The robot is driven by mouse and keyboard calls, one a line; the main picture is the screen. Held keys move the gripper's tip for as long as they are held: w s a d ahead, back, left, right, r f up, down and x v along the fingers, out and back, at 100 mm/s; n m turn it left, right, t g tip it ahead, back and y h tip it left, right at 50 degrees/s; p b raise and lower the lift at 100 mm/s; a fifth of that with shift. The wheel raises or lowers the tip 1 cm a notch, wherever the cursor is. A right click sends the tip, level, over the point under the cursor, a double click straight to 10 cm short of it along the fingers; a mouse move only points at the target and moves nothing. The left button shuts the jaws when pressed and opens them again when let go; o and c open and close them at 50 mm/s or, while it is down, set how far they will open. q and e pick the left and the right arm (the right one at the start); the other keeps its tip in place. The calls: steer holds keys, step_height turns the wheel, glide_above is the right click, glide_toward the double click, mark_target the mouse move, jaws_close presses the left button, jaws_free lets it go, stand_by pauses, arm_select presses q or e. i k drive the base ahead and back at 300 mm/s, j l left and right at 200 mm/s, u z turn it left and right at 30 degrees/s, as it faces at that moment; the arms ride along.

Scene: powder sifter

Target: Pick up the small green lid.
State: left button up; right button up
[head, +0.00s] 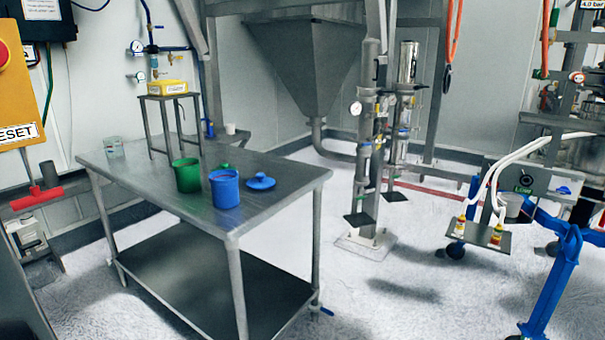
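A blue lid (260,182) with a knob lies on the table to the right of the blue container. Neither of my grippers shows in the head view.
A small stand (170,97) with a yellow box (167,87) on it rises from the back of the table. A clear beaker (114,148) stands at the left edge. The table's front right corner is clear. A grey hopper (305,65) stands behind.

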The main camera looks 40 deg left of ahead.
mark_target(224, 165)
steer(key=i+l+u, duration=0.1)
steer(key=i+u, duration=0.4)
steer(key=i+l+u, duration=0.25)
steer(key=u, duration=0.25)
steer(key=i+l, duration=0.05)
steer(key=i, duration=0.05)
